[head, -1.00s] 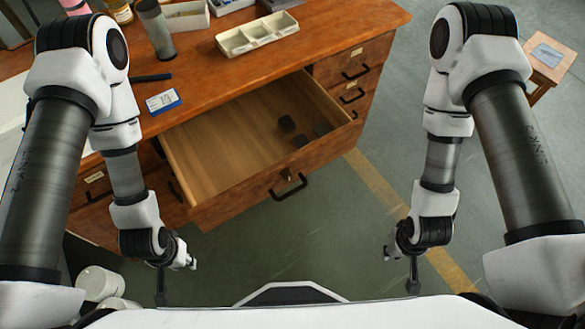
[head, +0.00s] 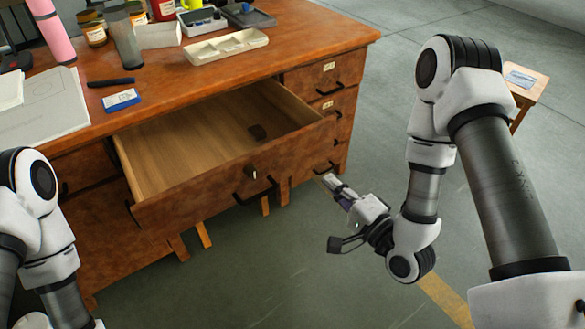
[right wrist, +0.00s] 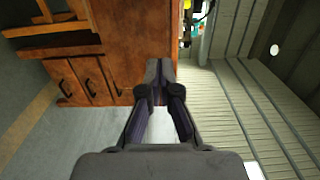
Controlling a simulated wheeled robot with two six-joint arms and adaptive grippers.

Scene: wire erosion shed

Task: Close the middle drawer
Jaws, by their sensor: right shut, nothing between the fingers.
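The middle drawer (head: 190,196) of the wooden desk is pulled well out. Its front has a dark bar handle (head: 256,191) and a small knob-like lock or key above it.
The right pedestal has closed drawers with dark handles (head: 330,112). A small stool (head: 526,85) stands at right. The floor before the desk is clear.

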